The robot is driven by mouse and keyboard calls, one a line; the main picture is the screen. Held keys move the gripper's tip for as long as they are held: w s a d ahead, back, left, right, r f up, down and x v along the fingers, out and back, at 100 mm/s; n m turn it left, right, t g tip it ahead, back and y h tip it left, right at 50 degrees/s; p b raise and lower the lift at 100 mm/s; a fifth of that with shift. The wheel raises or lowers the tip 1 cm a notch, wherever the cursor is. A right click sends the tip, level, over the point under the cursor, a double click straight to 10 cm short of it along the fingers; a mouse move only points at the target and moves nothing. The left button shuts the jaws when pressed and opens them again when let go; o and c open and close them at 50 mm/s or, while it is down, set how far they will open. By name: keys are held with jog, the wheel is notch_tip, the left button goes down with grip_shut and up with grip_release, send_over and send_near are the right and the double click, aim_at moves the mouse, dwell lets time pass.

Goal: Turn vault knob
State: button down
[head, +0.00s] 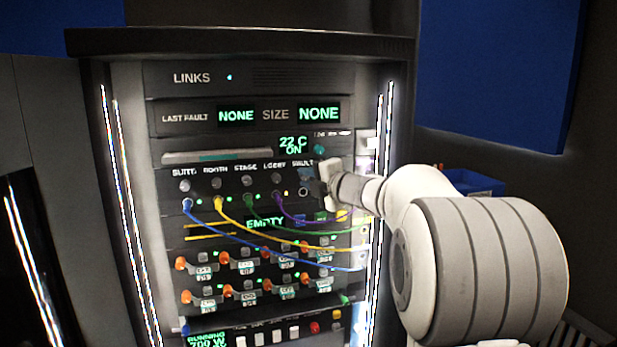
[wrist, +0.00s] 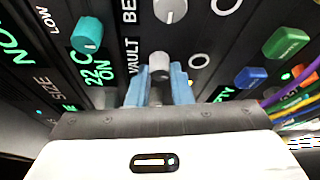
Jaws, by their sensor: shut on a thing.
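The vault knob (wrist: 158,66) is a small grey round knob beside the VAULT label in the wrist view. The two blue fingers of my gripper (wrist: 160,82) are shut on it, one on each side. In the head view my gripper (head: 313,178) reaches in from the right to the VAULT column, at the right end of the knob row. The knob is mostly hidden there behind the fingers. The VAULT label (head: 303,162) shows just above.
The LOBBY knob (head: 277,178) and other grey knobs line the row to the left. Coloured cables, such as the yellow cable (head: 240,229), hang below. A teal knob (wrist: 88,33), a green button (wrist: 285,42) and a blue button (wrist: 250,77) are near my gripper.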

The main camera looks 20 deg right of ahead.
jog(key=shift+n, duration=0.5)
jog(key=c, duration=1.3)
grip_release()
jog(key=v, duration=0.7)
jog(key=shift+s, duration=0.35)
jog(key=shift+r, duration=0.15)
